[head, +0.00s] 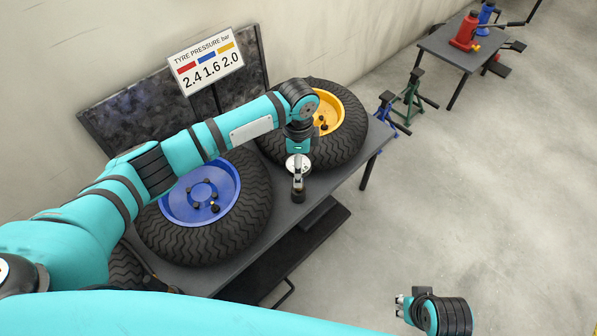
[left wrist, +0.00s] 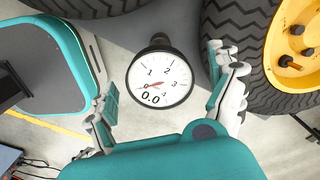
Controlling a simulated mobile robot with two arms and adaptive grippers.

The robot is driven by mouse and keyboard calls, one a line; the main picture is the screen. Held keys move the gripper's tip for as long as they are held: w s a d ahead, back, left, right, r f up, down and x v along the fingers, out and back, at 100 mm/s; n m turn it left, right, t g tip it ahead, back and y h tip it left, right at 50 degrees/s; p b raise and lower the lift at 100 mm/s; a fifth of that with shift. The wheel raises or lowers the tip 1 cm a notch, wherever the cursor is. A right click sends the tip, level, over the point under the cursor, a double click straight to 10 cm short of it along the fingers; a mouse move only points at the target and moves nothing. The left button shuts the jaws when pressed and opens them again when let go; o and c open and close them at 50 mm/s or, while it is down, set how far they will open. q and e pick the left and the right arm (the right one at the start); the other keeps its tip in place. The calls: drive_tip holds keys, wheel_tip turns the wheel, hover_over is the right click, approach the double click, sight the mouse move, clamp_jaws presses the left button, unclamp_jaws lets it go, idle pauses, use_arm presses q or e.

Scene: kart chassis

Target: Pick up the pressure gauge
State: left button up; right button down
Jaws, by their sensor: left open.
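The pressure gauge (left wrist: 160,80) has a round white dial with a red needle, a 0.0 readout and a black rim. A dark stem extends from it at the top of the left wrist view. My left gripper (left wrist: 166,98) is open, with one finger on each side of the dial and visible gaps between. In the head view my left gripper (head: 298,172) points down at the table's front edge, between the blue-rimmed and yellow-rimmed wheels; the gauge is small and partly hidden there. My right gripper (head: 401,306) is at the lower right, away from the table; its opening is unclear.
The blue-rimmed wheel (head: 177,207) and yellow-rimmed wheel (head: 347,112) lie on the dark table (head: 337,188), close on either side of my left gripper. A tyre pressure sign (head: 206,62) stands behind. Jack stands (head: 411,95) and a small table (head: 446,50) are farther right. Open floor lies at right.

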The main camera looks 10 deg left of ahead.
use_arm(q)
drive_tip(key=shift+f, duration=0.15)
drive_tip(key=c, duration=1.3)
drive_tip(key=shift+c, duration=0.3)
